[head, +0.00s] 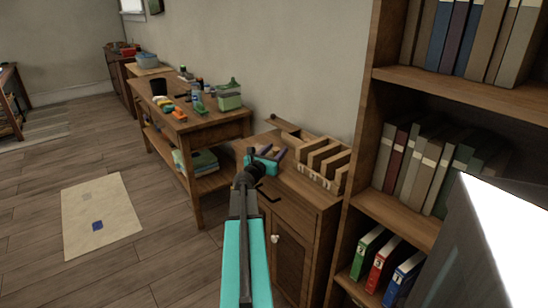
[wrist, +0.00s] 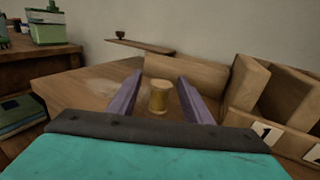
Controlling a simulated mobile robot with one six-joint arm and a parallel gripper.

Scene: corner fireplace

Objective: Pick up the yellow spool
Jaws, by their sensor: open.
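The yellow spool (wrist: 158,97) stands upright on the wooden cabinet top (wrist: 85,88) in the wrist view. It lies between and a little beyond the two purple fingers of my gripper (wrist: 155,92), with a visible gap on each side. My gripper is open and empty. In the head view my gripper (head: 268,155) is over the cabinet top, and I cannot make out the spool there.
A wooden slotted rack (head: 322,160) stands close on the right of my gripper. It also shows in the wrist view (wrist: 247,88). A bookshelf (head: 455,100) rises at the right. A cluttered side table (head: 205,125) stands to the left, with open floor (head: 160,240) in front.

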